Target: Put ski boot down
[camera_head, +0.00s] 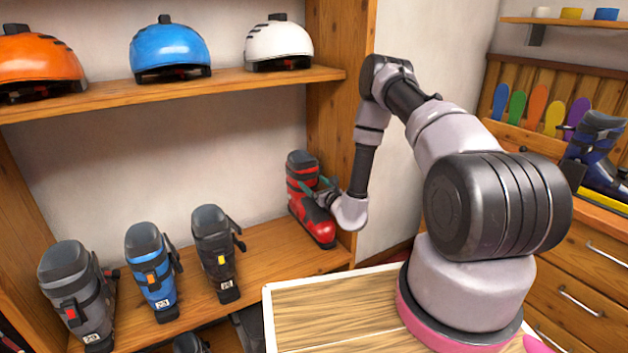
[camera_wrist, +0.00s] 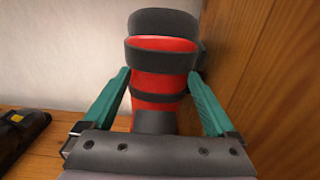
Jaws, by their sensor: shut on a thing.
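A red and black ski boot (camera_head: 304,198) stands upright at the right end of the wooden shelf (camera_head: 285,245), close to the side panel. My gripper (camera_head: 322,190) is at the boot's upper part, with my arm coming in from the right. In the wrist view the boot (camera_wrist: 162,82) is between the two green fingers of my gripper (camera_wrist: 160,95), which are shut on it. The boot's sole seems to be on or just above the shelf; I cannot tell if it bears its full weight there.
A grey boot (camera_head: 75,290), a blue boot (camera_head: 150,268) and a black boot (camera_head: 215,250) stand to the left on the same shelf. The wooden side panel (camera_wrist: 268,85) is close on the right. Helmets (camera_head: 168,47) sit on the shelf above. Bare shelf lies between the black and red boots.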

